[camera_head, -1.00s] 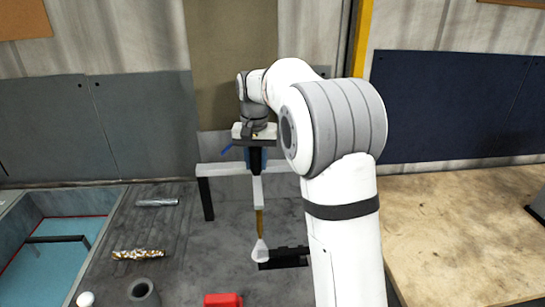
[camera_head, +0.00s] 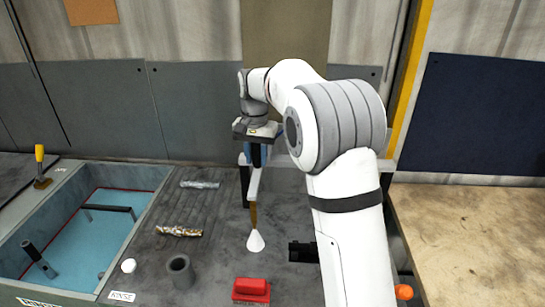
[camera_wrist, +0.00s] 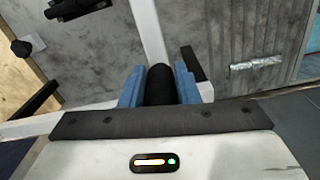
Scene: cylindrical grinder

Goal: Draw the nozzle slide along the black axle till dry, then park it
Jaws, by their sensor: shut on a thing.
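The nozzle slide (camera_head: 253,185) hangs from a white cross rail (camera_head: 286,161), near the rail's left leg. It has a pale arm, a brass tube and a white cone-shaped tip. In the wrist view my gripper (camera_wrist: 160,88) has its blue-padded jaws shut on the slide's black grip (camera_wrist: 160,84). In the head view my gripper (camera_head: 257,155) is above the rail. The black axle (camera_head: 301,252) lies low to the right of the cone, apart from it in the picture; its right part is hidden behind my arm. It also shows in the wrist view (camera_wrist: 75,8).
A red block (camera_head: 251,288), grey cup (camera_head: 180,271), white ball (camera_head: 128,265), gold-brown twisted piece (camera_head: 180,231) and silvery cylinder (camera_head: 199,184) rest on the grey bed. A blue-floored basin (camera_head: 75,250) is left. A mostly bare wooden table (camera_head: 460,240) is right.

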